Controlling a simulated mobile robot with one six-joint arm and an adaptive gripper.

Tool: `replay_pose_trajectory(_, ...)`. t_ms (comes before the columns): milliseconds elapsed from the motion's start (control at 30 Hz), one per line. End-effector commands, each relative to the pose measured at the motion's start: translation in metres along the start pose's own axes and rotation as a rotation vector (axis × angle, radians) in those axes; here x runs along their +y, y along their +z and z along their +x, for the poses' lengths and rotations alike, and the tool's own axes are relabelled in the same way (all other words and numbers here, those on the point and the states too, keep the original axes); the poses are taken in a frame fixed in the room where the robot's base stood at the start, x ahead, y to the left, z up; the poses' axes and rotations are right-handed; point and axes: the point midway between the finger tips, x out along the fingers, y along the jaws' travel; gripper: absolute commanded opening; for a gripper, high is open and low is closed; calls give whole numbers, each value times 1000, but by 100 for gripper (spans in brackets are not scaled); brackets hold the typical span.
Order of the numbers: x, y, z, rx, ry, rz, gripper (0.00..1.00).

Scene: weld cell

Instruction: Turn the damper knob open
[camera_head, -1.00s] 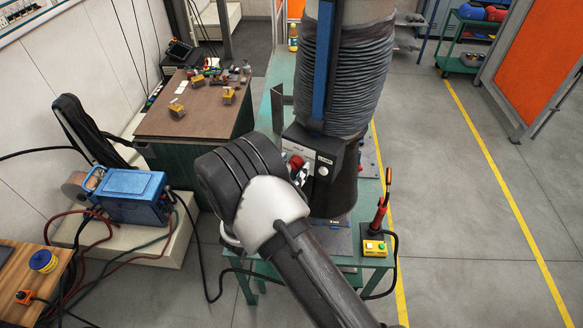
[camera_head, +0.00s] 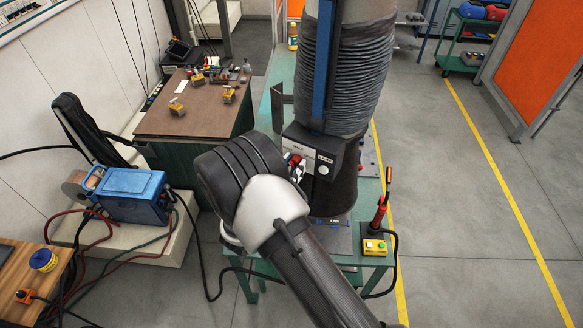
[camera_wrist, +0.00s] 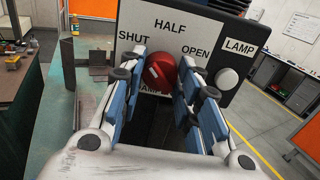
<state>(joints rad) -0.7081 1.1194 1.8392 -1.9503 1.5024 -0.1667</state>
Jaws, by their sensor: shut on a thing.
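The damper knob (camera_wrist: 160,74) is round and red with a pale mark on its face, which seems to lie to the left of centre. It sits on a pale label plate (camera_wrist: 180,28) reading SHUT at left, HALF at top and OPEN at right. My gripper (camera_wrist: 161,85) has its blue-padded fingers on both sides of the knob, shut on it. In the head view the knob (camera_head: 295,160) shows as a small red spot beside the fingers, on the dark control box (camera_head: 325,145). My arm hides part of the box there.
A white round lamp button (camera_wrist: 227,80) sits right of the knob, under the LAMP label. A large ribbed duct (camera_head: 345,75) rises above the box. A yellow button box (camera_head: 374,247) and a red-handled torch (camera_head: 380,212) are on the green bench at right.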

Motion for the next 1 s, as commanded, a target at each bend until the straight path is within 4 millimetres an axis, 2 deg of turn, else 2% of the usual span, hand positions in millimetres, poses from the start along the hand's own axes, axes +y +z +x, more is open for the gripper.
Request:
replay_pose_trajectory(367, 0, -4, 0, -2, 0, 146, 7)
replay_pose_trajectory(1000, 0, -7, 0, -3, 0, 739, 7)
